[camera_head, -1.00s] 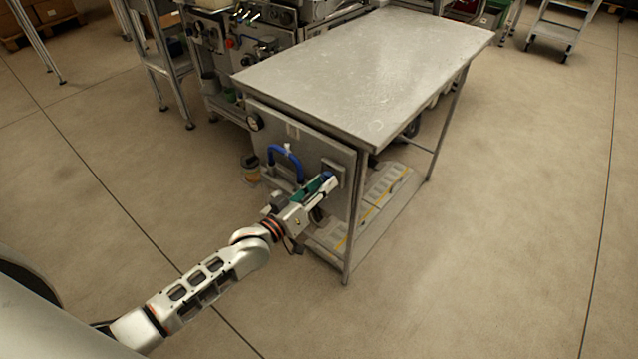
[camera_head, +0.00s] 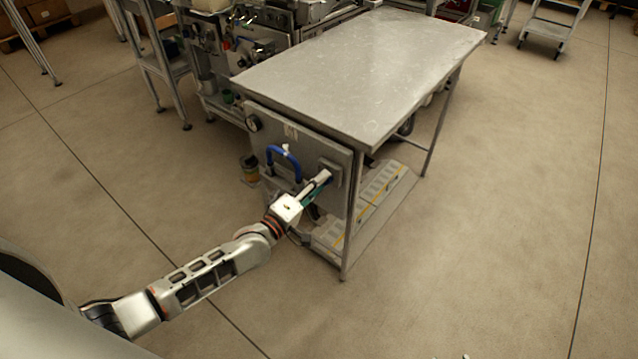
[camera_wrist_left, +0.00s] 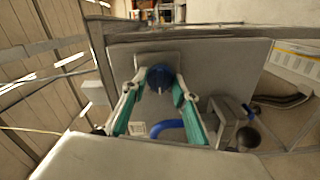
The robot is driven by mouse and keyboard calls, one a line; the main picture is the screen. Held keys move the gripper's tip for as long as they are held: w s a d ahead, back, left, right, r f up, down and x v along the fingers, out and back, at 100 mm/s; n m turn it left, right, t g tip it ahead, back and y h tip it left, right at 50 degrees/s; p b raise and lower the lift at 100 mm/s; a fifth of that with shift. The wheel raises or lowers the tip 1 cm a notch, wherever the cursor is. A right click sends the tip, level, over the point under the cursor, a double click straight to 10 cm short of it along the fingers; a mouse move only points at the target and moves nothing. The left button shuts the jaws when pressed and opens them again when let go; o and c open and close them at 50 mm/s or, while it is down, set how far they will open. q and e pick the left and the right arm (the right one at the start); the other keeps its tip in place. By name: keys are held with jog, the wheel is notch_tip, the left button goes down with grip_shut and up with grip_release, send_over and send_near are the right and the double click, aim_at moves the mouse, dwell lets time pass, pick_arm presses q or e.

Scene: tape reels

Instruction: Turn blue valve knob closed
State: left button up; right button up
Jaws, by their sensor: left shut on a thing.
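The blue valve knob (camera_wrist_left: 160,76) is on a square grey plate on the panel at the table's end. In the left wrist view it sits between the two fingers of my left gripper (camera_wrist_left: 158,84), which is shut on it. In the head view my left gripper (camera_head: 323,179) reaches the same plate (camera_head: 330,172), and its fingers hide nearly all of the knob. A pale mark shows on the knob's face; I cannot tell how far the knob is turned. My right gripper is not in view.
The metal table top (camera_head: 365,70) overhangs the panel. A grey platform (camera_head: 375,205) lies under the table.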

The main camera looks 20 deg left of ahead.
pick_arm(q)
jog(key=shift+n, duration=0.5)
jog(key=o, duration=1.1)
jog(key=v, duration=1.2)
